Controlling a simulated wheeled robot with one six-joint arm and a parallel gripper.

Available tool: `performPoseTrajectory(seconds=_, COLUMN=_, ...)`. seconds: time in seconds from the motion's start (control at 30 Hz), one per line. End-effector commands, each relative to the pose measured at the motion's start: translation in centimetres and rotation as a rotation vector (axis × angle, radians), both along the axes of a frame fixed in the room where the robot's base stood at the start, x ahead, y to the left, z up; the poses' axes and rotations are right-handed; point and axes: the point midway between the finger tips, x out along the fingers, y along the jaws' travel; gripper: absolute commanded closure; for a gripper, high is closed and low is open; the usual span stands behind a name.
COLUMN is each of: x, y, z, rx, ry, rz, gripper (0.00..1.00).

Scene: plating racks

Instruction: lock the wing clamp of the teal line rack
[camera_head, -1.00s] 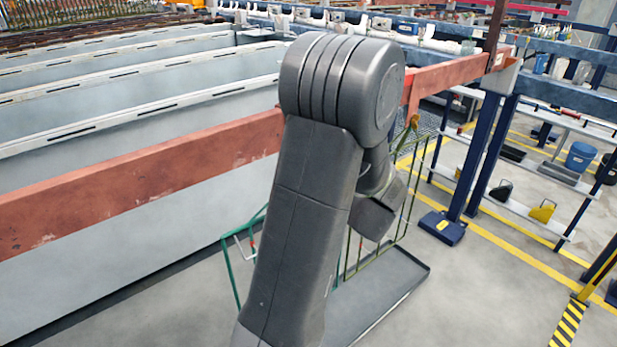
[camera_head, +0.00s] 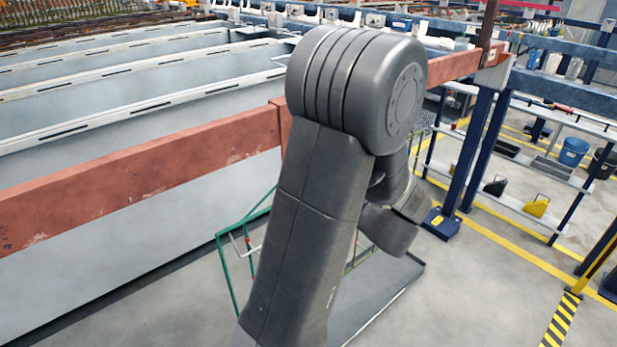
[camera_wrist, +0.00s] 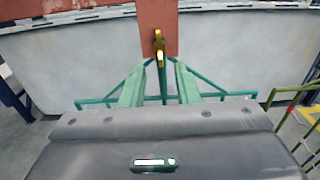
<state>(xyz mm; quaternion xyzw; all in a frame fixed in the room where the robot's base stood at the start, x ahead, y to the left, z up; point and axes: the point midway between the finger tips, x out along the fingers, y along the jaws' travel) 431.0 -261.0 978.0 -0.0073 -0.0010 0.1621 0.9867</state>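The teal line rack (camera_head: 224,265) hangs in front of the tank, partly hidden by my arm in the head view. In the wrist view its teal frame (camera_wrist: 95,101) spreads to both sides behind my fingers. The brass wing clamp (camera_wrist: 159,42) stands out against the red-brown bar, at the top of the rack's middle. My gripper (camera_wrist: 160,70) is open, its two green fingers apart and nothing held between them. The clamp shows just beyond the fingertips, roughly centred between them. I cannot tell whether anything touches. The head view hides the clamp and fingers behind my arm.
The red-brown bar (camera_head: 130,172) runs along the grey tanks (camera_head: 120,235). Another rack, olive green with red and yellow parts (camera_wrist: 305,115), stands at the right. A grey tray (camera_head: 385,290) lies below. Blue shelving posts (camera_head: 478,150) stand farther right.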

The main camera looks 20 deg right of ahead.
Motion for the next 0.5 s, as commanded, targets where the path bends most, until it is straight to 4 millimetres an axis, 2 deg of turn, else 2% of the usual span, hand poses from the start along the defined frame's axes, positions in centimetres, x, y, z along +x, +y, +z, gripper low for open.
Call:
performPoseTrajectory(seconds=0.1, x=-2.3, y=-0.9, z=-0.1, rx=0.0, ry=0.001, rz=-0.005, gripper=0.72)
performPoseTrajectory(seconds=0.23, x=-4.4, y=-1.5, z=-0.1, rx=-0.001, ry=0.002, rz=-0.004, gripper=0.72)
performPoseTrajectory(seconds=0.5, x=-6.5, y=-2.2, z=0.0, rx=0.0, ry=0.001, rz=-0.001, gripper=0.72)
